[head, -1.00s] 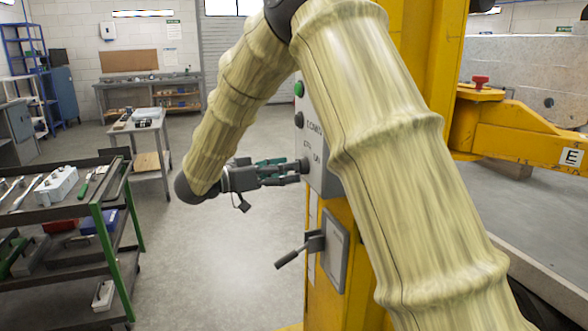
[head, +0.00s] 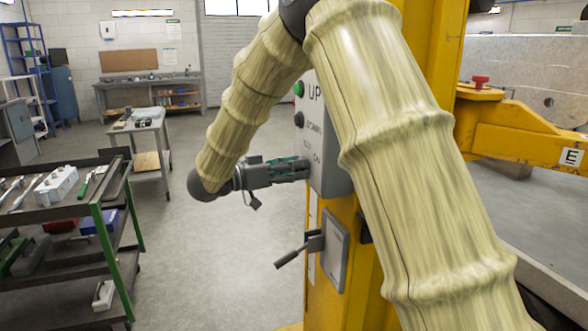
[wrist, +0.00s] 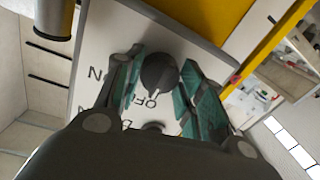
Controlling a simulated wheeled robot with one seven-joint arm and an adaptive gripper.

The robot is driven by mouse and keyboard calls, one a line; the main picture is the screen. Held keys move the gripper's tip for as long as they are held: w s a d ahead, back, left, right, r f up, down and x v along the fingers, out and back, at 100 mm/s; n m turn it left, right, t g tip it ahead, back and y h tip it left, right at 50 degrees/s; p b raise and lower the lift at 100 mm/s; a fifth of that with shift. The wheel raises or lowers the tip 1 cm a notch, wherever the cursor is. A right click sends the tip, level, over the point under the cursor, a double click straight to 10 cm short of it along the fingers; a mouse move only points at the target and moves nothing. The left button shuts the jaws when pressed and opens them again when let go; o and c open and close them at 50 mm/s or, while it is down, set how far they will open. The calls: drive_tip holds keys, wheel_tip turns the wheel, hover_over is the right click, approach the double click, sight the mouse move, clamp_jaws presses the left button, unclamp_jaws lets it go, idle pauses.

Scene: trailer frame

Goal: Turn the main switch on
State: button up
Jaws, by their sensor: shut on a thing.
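The main switch is a dark round knob (wrist: 159,73) on the grey control panel (head: 331,178), below the UP and DOWN buttons. In the wrist view it sits between my two green-padded fingers, with the letters OFF beside it and a partly hidden ON label to the left. A pale mark on the knob lies on the side facing OFF. My gripper (head: 303,168) reaches the panel from the left and is shut on the knob. In the head view the fingers hide the knob.
A green button (head: 299,88) and a black button (head: 299,119) sit above on the panel. A lever handle (head: 290,257) sticks out below my gripper. A tool cart (head: 102,215) stands at the left. The floor between is clear.

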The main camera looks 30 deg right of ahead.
drive_tip(key=shift+m, duration=0.3)
drive_tip(key=shift+w+f+m+g+h+b, duration=0.1)
drive_tip(key=shift+m+g+h+b, duration=0.1)
drive_tip(key=shift+m+b, duration=2.35)
drive_tip(key=shift+f+m+g+h+b, duration=0.15)
drive_tip(key=shift+m+b, duration=1.45)
drive_tip(key=shift+m, duration=1.75)
drive_tip(key=shift+r, duration=0.1)
drive_tip(key=o, duration=1)
drive_tip(key=a, duration=0.4)
drive_tip(key=w+a, duration=0.1)
drive_tip(key=a, duration=0.3)
drive_tip(key=w+a, duration=0.1)
drive_tip(key=a, duration=0.2)
drive_tip(key=shift+w+a+f, duration=0.2)
drive_tip(key=shift+a+f, duration=0.2)
